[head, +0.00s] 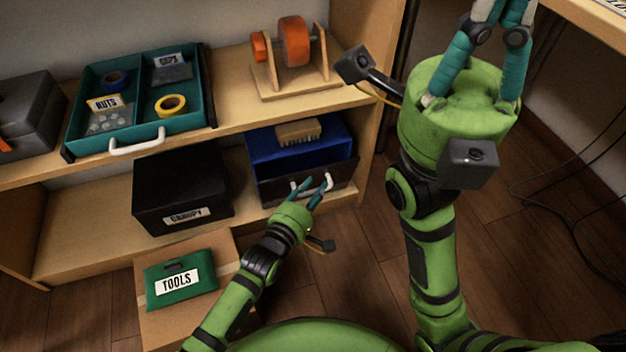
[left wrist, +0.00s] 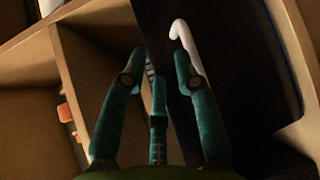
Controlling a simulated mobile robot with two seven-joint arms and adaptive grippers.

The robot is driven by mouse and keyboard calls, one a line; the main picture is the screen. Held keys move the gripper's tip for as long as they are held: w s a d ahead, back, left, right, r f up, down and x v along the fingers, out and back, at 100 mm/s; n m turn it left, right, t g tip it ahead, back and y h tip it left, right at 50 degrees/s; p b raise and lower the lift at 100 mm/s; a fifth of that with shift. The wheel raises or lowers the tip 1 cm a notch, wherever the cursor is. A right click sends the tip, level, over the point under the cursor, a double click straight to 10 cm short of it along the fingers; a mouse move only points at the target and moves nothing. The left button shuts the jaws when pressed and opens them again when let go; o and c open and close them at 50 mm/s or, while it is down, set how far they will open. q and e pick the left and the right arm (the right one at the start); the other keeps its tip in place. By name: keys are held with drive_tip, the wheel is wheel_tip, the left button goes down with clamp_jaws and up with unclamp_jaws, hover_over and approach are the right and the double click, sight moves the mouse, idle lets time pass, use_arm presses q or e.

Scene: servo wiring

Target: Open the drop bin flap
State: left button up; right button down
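The drop bin (head: 270,150) is a blue box on the lower shelf. Its dark front flap (head: 275,186) stands upright and carries a white handle (head: 328,183). My left gripper (head: 308,190) is in front of the flap with its teal fingers at the handle. In the left wrist view the fingers (left wrist: 158,70) are spread apart, and the white handle (left wrist: 181,32) shows by the right finger's tip. I cannot tell whether they touch. My right gripper (head: 505,10) points up at the top right, away from the bin; its fingertips are cut off.
A brush (head: 298,131) lies on top of the bin. A black canopy box (head: 180,185) stands to its left, and a cardboard box with a green tools case (head: 180,279) is on the floor. Above are a teal tray (head: 185,124) and an orange spool (head: 292,42).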

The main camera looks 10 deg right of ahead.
use_arm(q)
drive_tip(key=shift+s+r, duration=0.1)
drive_tip(key=shift+r, duration=2.5)
